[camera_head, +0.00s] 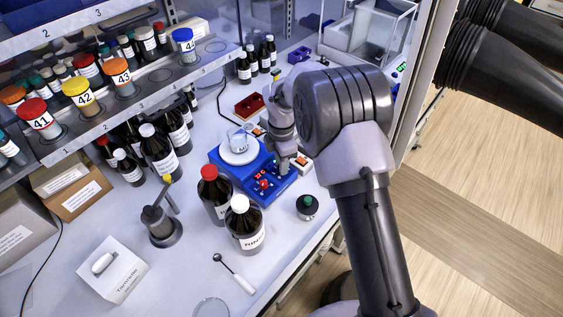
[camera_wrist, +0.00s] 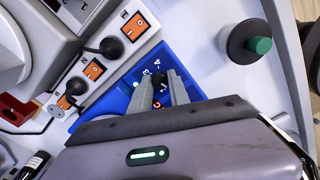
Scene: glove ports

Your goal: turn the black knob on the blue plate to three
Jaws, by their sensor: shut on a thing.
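The blue plate (camera_head: 284,188) is the sloped front of a blue device with a white round top (camera_head: 240,149) bearing a clear beaker. In the wrist view the blue plate (camera_wrist: 125,95) shows white numerals, with 3 and 4 readable beyond the fingers. My gripper (camera_wrist: 161,86) is shut on the black knob (camera_wrist: 160,87), one finger on each side. The fingers hide most of the knob, and I cannot tell which numeral it points to. In the head view my gripper (camera_head: 284,168) is down at the plate.
A power strip (camera_wrist: 83,79) with orange switches and black plugs lies beside the plate. A green-topped black object (camera_head: 307,206) stands to the right. Brown bottles with red (camera_head: 212,190) and white (camera_head: 244,224) caps stand in front. A shelf of jars is at left.

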